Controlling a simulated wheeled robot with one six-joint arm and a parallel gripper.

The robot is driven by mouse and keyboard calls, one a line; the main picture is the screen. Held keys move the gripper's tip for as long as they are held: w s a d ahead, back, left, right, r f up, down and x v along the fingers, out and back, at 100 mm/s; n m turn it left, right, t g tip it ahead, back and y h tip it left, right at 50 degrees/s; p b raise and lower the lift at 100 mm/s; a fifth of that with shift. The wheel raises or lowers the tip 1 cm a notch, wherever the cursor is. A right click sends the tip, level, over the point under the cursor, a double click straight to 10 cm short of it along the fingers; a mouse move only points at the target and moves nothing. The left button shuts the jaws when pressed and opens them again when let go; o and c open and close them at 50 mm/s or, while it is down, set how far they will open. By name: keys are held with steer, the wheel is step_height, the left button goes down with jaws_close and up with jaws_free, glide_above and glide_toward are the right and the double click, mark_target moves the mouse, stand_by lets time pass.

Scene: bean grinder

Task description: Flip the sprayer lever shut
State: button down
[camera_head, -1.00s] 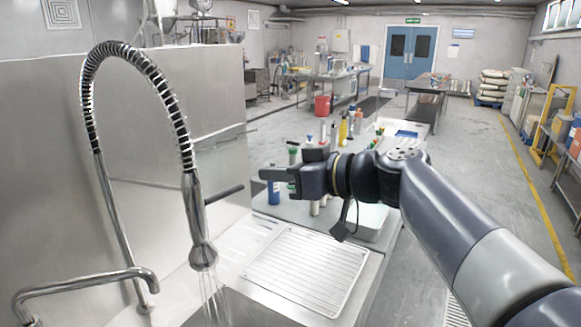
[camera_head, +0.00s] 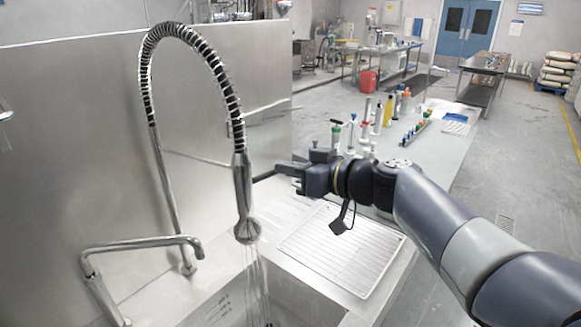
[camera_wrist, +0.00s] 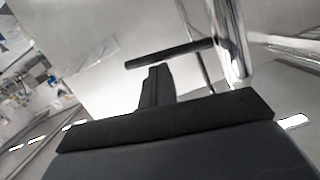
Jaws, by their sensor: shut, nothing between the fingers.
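The sprayer (camera_head: 243,200) hangs nozzle down from a coiled spring hose over the sink, with thin water streams falling below it. Its black lever (camera_head: 264,176) sticks out to the right and slightly upward. In the wrist view the lever (camera_wrist: 170,55) is a dark bar reaching left from the chrome sprayer body (camera_wrist: 231,45). My gripper (camera_head: 281,167) is shut and empty at the lever's outer end. In the wrist view my gripper (camera_wrist: 155,75) stands just below the lever bar. I cannot tell whether they touch.
A wire drying rack (camera_head: 340,250) lies on the drainboard below my arm. A second chrome faucet (camera_head: 140,245) stands at the left of the sink (camera_head: 240,310). Several bottles stand on the counter behind my arm. A steel splash wall (camera_head: 80,130) rises behind the sprayer.

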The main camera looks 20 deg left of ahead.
steer(key=shift+f, duration=0.1)
steer(key=shift+f+m+b, duration=0.15)
steer(key=shift+m+b, duration=0.15)
steer(key=shift+b, duration=0.2)
steer(key=shift+f+m+b, duration=0.65)
steer(key=shift+m+b, duration=0.15)
steer(key=shift+b, duration=0.65)
steer(key=shift+s+f+m+g+y+b, duration=0.15)
steer(key=shift+f+m+g+b, duration=0.3)
steer(key=shift+b, duration=0.6)
steer(key=shift+f+m+g+y+b, duration=0.15)
steer(key=shift+f+m+b, duration=0.3)
steer(key=shift+m+b, duration=0.5)
steer(key=shift+f+b, duration=0.15)
steer(key=shift+b, duration=0.3)
steer(key=shift+s+a+f+b, duration=0.1)
steer(key=shift+s+f+b, duration=0.2)
steer(key=shift+b, duration=0.85)
